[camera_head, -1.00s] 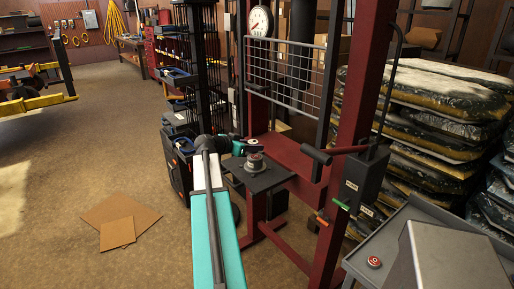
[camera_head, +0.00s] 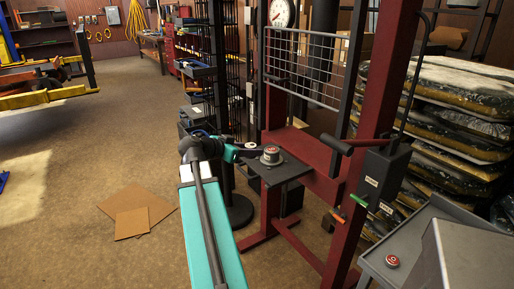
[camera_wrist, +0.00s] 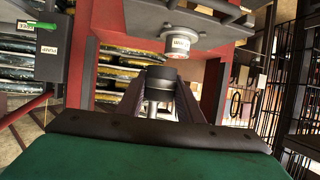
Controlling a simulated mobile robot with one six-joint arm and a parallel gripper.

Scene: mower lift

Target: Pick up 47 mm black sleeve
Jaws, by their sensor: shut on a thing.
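In the wrist view, a short black sleeve (camera_wrist: 161,74) sits between the tips of my gripper (camera_wrist: 160,88), whose two dark fingers are shut on it. A pale metal cylinder (camera_wrist: 154,98) shows between the fingers, just under the black part; I cannot tell whether they are one piece. In the head view, my gripper (camera_head: 250,149) is beside the dark press plate (camera_head: 288,171), and the sleeve is too small to make out. A grey metal part with a red-and-white label (camera_head: 271,155) stands on that plate, apart from the sleeve in the wrist view (camera_wrist: 180,40).
The dark red press frame (camera_head: 372,110) rises right of my gripper, with a wire guard (camera_head: 305,65) above the plate. A grey cart (camera_head: 405,235) is at the lower right and stacked bags (camera_head: 455,110) stand behind. Cardboard sheets (camera_head: 135,214) lie on open floor at left.

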